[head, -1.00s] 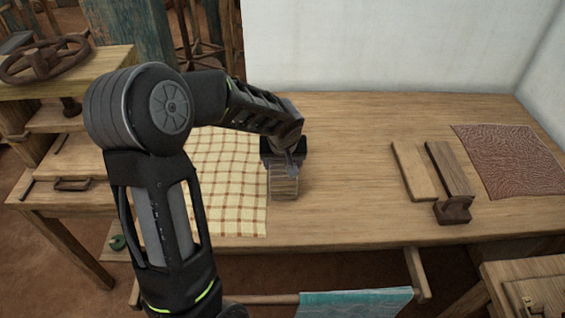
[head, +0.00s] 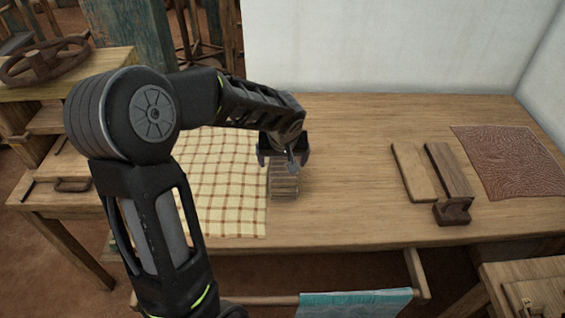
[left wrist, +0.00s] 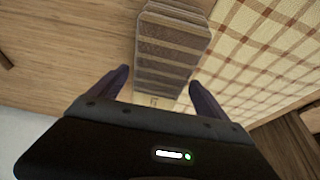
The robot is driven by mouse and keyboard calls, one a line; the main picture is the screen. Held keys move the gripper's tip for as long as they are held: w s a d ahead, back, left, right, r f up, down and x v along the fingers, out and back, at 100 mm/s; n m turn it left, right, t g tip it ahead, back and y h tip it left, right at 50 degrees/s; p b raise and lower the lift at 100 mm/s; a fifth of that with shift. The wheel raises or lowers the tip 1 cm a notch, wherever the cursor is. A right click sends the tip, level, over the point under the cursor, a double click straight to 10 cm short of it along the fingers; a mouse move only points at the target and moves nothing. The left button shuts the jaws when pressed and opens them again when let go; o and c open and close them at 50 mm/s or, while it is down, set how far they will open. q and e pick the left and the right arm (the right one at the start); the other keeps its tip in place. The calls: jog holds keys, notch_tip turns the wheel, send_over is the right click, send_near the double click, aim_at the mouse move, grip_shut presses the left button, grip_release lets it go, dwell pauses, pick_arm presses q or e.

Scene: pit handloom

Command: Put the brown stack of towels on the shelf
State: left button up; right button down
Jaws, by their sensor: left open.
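The brown stack of towels (head: 284,187) lies on the wooden table beside the right edge of a checked cloth. My left gripper (head: 284,160) is open over the far end of the stack and hides that part in the head view. In the left wrist view the striped brown stack (left wrist: 170,48) lies ahead of the open fingers (left wrist: 159,78), with nothing gripped. Wooden shelf boards (head: 72,119) show in a stand at the left; I cannot tell whether this is the task's shelf. My right gripper is not in view.
The checked cloth (head: 222,185) lies flat on the table (head: 345,170). Two boards (head: 412,172) and a patterned brown cloth (head: 508,160) lie at the right. A white wall (head: 390,45) stands behind. The table between the stack and the boards is clear.

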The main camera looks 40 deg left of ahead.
pick_arm(q)
jog(key=v, duration=0.9)
jog(key=shift+d+r, duration=0.1)
jog(key=shift+o, duration=0.2)
